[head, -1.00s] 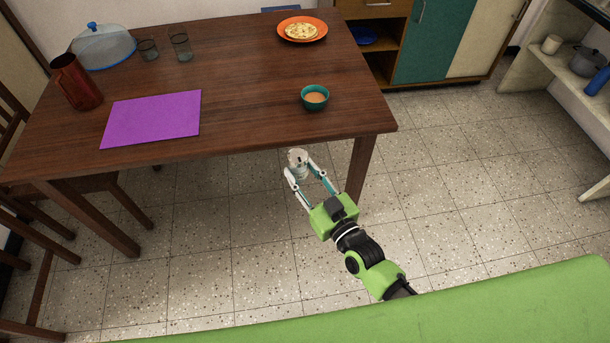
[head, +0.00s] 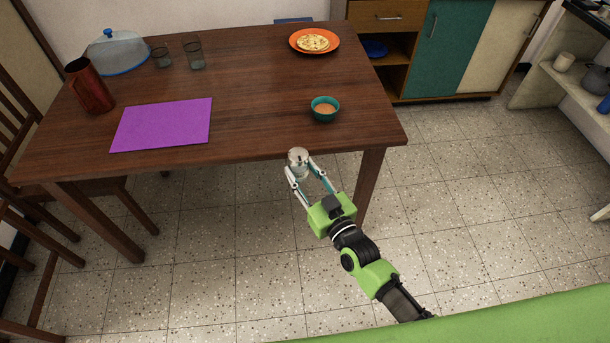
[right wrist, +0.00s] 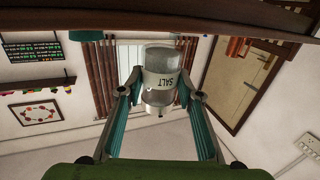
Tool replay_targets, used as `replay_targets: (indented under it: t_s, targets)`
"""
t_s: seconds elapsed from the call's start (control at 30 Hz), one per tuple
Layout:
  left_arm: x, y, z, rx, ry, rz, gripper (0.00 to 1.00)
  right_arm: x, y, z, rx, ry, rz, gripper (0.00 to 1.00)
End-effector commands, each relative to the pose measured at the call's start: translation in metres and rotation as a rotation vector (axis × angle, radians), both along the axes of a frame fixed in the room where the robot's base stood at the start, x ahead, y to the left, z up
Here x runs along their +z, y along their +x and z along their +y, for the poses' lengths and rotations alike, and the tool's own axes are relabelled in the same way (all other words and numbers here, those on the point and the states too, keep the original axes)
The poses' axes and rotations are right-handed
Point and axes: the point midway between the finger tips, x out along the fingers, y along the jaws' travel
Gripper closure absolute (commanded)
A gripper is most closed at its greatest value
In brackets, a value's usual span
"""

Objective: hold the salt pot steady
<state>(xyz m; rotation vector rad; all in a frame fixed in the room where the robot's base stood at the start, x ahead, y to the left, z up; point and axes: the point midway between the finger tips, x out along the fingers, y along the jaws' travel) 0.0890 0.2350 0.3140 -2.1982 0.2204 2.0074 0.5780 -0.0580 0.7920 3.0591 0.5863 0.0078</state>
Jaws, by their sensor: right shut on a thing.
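The salt pot (head: 298,157) is a small clear pot with a pale label and a metal end. My right gripper (head: 299,174) is shut on it, one finger on each side, at the front edge of the table. In the right wrist view the salt pot (right wrist: 160,76) sits between the fingertips of the right gripper (right wrist: 162,94), and its word SALT reads upside down. Grey-white contents show through the clear part. My left gripper is not in view.
The wooden table (head: 250,100) bears a teal bowl (head: 324,109), an orange plate (head: 314,41) with food, a purple mat (head: 161,125), a red-brown jug (head: 89,87), two glasses and a domed dish (head: 117,54). Chairs stand at left.

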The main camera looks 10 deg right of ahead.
Motion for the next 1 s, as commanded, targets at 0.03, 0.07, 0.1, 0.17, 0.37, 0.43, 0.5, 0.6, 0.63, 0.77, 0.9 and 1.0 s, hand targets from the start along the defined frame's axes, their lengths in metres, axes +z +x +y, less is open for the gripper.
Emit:
replay_targets:
  t_s: [0.03,0.07,0.1,0.17,0.37,0.43,0.5,0.6,0.63,0.77,0.9,1.0]
  targets:
    - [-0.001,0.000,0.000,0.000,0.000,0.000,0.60,0.001,0.003,0.001,-0.001,0.001,-0.002,0.91]
    - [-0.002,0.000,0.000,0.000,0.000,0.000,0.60,0.000,0.004,0.001,-0.001,0.001,-0.002,0.91]
    - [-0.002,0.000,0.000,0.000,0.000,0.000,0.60,0.000,0.005,0.002,-0.001,0.002,-0.002,0.91]
    - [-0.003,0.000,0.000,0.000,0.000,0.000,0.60,0.000,0.007,0.003,-0.001,0.002,-0.002,0.91]
    - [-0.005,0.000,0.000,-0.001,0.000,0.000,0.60,0.001,0.015,0.006,-0.001,0.001,-0.003,0.91]
    - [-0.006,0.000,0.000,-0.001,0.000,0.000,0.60,0.001,0.017,0.007,-0.001,0.002,-0.002,0.91]
    - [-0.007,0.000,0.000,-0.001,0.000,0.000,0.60,0.000,0.020,0.008,-0.001,0.002,-0.002,0.91]
    - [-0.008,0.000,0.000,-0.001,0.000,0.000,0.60,0.001,0.024,0.009,-0.001,0.002,-0.002,0.91]
    - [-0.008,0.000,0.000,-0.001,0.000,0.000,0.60,0.001,0.025,0.010,-0.001,0.002,-0.002,0.91]
    - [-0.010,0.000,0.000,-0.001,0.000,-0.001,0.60,0.000,0.030,0.012,0.000,0.002,-0.001,0.91]
    - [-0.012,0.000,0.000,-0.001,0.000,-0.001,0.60,0.000,0.035,0.014,-0.001,0.001,-0.002,0.91]
    - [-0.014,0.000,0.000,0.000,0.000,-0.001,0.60,0.000,0.039,0.015,-0.001,0.001,-0.003,0.91]
